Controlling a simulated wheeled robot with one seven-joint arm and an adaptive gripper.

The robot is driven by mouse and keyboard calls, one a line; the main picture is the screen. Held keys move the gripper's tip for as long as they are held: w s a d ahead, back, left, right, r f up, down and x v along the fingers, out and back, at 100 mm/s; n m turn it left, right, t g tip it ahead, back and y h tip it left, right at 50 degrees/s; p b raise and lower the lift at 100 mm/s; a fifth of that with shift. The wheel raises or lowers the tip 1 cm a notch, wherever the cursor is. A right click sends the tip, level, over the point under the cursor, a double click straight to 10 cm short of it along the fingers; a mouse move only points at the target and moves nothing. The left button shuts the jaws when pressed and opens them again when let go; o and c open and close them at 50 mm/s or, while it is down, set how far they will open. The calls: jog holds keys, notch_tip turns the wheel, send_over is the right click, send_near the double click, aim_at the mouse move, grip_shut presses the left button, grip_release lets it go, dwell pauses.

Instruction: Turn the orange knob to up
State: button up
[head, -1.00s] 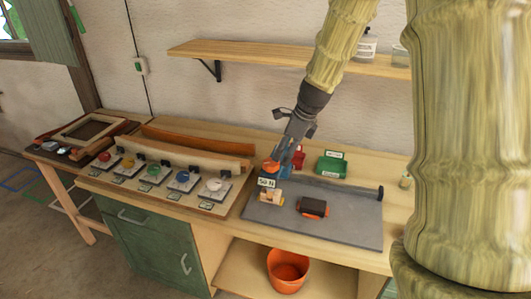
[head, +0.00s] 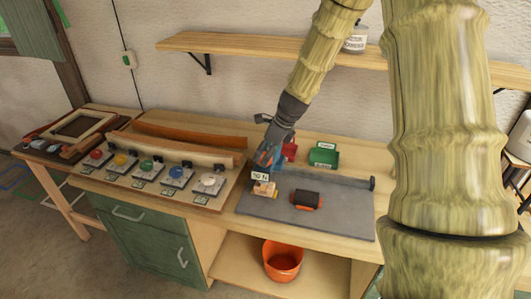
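My gripper (head: 262,165) points down over the back left of the grey mat, just above a small block with a white label (head: 260,176). The orange knob cannot be made out clearly now; the gripper covers the spot where an orange-red round top showed earlier. Whether the fingers touch or hold it, or are open or shut, is too small to tell. The way the knob points cannot be read.
A board left of the mat bears a row of red, yellow, green, blue and white round pieces (head: 146,166). A dark block with orange edges (head: 306,200) lies on the grey mat (head: 340,215). A green tray (head: 323,155) stands behind. An orange bucket (head: 283,262) sits below.

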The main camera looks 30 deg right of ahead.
jog(key=shift+w+a+f, duration=0.1)
jog(key=shift+w+f, duration=0.1)
jog(key=shift+f, duration=0.5)
jog(key=c, duration=1)
jog(key=shift+c, duration=0.2)
